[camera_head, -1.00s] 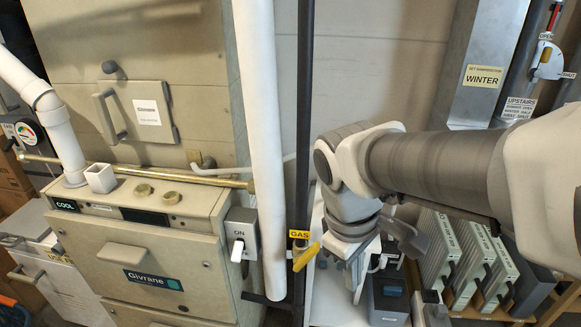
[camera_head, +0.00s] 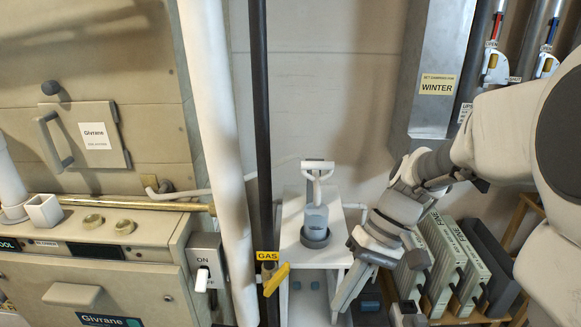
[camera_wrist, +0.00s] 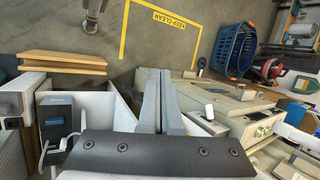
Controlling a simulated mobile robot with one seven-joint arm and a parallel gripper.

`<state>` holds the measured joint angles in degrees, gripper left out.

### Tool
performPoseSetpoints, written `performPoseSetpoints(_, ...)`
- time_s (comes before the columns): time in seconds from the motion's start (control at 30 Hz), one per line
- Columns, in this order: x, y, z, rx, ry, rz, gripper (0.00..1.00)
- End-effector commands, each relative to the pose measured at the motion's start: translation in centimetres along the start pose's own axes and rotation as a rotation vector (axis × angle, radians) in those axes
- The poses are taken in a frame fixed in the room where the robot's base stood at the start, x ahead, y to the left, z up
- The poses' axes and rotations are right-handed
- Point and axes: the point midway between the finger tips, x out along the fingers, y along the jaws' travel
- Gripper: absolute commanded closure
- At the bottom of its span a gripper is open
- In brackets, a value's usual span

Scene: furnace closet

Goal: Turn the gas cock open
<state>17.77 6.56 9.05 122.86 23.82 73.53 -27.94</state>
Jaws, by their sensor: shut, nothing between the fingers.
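The gas cock's yellow handle (camera_head: 276,280) sits on the dark vertical gas pipe (camera_head: 261,130), just below a yellow GAS label (camera_head: 267,255). The handle slants across the pipe, its upper end to the right. My gripper (camera_head: 341,297) is to the right of the handle, apart from it, with its fingers pointing down. In the wrist view my gripper (camera_wrist: 162,75) has its two fingers together, shut and empty. I cannot make out the yellow handle in the wrist view.
A white pipe (camera_head: 215,150) and an ON switch (camera_head: 203,275) stand left of the gas pipe. Filters (camera_head: 465,265) stand at the right. A KEEP CLEAR floor marking (camera_wrist: 170,20) shows.

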Motion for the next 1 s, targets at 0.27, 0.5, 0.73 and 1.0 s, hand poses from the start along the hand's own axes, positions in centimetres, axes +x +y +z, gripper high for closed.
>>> performPoseSetpoints(0.27,3.5,1.6,-3.9,-0.029,-0.117,-0.330,1.00)
performPoseSetpoints(0.5,5.7,3.3,-7.2,-0.066,-0.135,-0.649,1.00)
performPoseSetpoints(0.73,7.4,5.8,-10.2,-0.102,-0.072,-0.969,1.00)
performPoseSetpoints(1.0,9.2,10.0,-13.3,-0.136,0.105,-1.337,1.00)
